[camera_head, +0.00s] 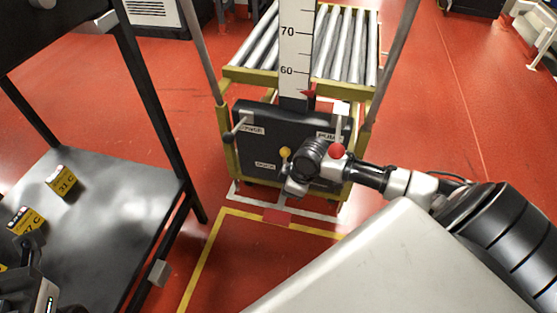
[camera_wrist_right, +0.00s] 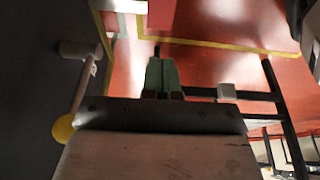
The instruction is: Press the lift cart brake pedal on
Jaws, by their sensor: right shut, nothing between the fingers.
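The lift cart (camera_head: 228,160) has a yellow frame and a dark front panel (camera_head: 255,120). A lever with a yellow knob (camera_head: 285,152) is on the panel, beside a small white label (camera_head: 265,166) that I cannot read surely. This lever with its yellow knob also shows at the left of the right wrist view (camera_wrist_right: 63,128). My right gripper (camera_head: 282,203) is just in front of the panel, pointing down. Its fingers (camera_wrist_right: 161,66) are shut and empty, apart from the knob. My left gripper (camera_head: 25,250) is partly in view at lower left.
Rollers (camera_head: 345,45) top the cart behind a scale post (camera_head: 296,50). A lever with a red knob (camera_head: 337,151) and a grey handle (camera_head: 236,130) are on the panel. A dark table (camera_head: 100,205) with yellow-black boxes (camera_head: 62,180) stands left.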

